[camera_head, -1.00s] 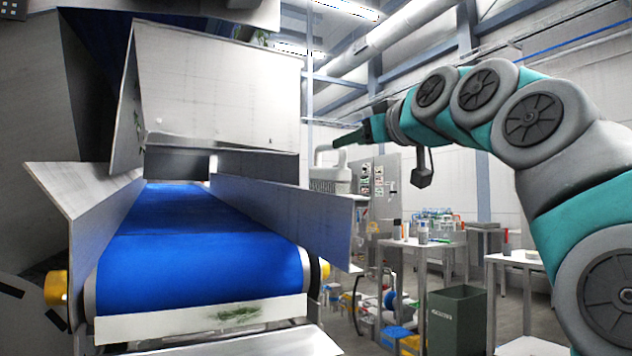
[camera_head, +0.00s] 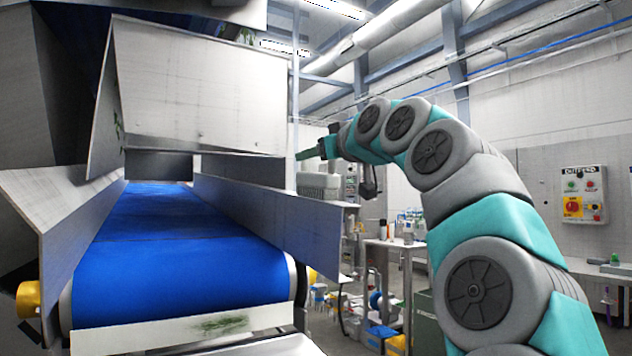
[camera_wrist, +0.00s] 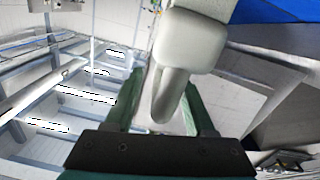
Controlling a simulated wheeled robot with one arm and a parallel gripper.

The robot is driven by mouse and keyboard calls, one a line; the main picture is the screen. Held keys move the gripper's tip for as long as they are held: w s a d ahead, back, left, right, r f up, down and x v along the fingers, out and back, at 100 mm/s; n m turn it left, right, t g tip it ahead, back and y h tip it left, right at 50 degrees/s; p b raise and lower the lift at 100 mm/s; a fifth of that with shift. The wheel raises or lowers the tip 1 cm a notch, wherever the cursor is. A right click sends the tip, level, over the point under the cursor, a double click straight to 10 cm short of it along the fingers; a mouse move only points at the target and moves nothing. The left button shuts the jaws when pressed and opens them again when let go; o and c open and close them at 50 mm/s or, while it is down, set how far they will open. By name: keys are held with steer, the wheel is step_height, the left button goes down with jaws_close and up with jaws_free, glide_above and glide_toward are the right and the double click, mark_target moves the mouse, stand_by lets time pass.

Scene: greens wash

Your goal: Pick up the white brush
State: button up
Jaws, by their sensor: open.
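My gripper (camera_head: 308,153) is stretched forward, level with the far end of the conveyor's right side wall. In the wrist view its two green fingers (camera_wrist: 163,80) are apart. A pale, off-white rounded piece (camera_wrist: 186,45) with a narrower part reaching down appears between the fingers there; it looks like part of the white brush. I cannot tell whether it lies fully between the jaws, and no contact shows. In the head view a whitish ribbed thing (camera_head: 318,184) is just below my gripper, partly hidden by the side wall.
A blue conveyor belt (camera_head: 180,250) between metal side walls (camera_head: 265,208) fills the left. A table (camera_head: 395,244) with bottles stands beyond, and a control box (camera_head: 583,195) hangs on the right wall. Open room lies above my arm.

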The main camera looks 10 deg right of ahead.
steer(key=shift+w, duration=0.1)
jaws_close()
stand_by(0.4)
stand_by(1.0)
